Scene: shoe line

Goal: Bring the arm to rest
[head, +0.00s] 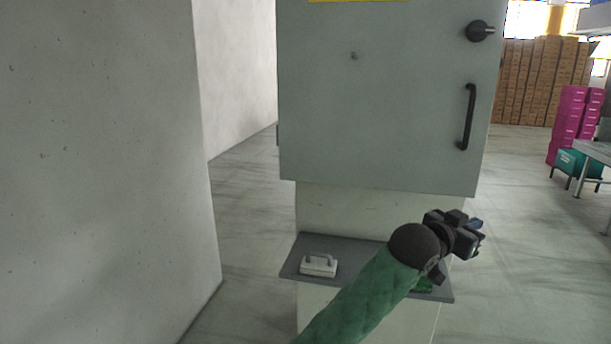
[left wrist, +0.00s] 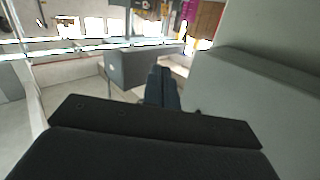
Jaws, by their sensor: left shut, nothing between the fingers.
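My left gripper (head: 476,226) is at the end of my green-sleeved arm, which rises from the bottom of the head view. It is raised in front of the lower right of the grey cabinet, apart from the door handle above it. In the left wrist view its two dark fingers (left wrist: 162,86) are together with nothing between them. My right gripper shows in neither view.
The grey cabinet (head: 390,105) has a shut door with a black handle (head: 467,117). A grey shelf (head: 355,262) below holds a white handled block (head: 318,266) and a green thing (head: 423,286) partly behind my arm. A concrete wall (head: 95,170) stands left.

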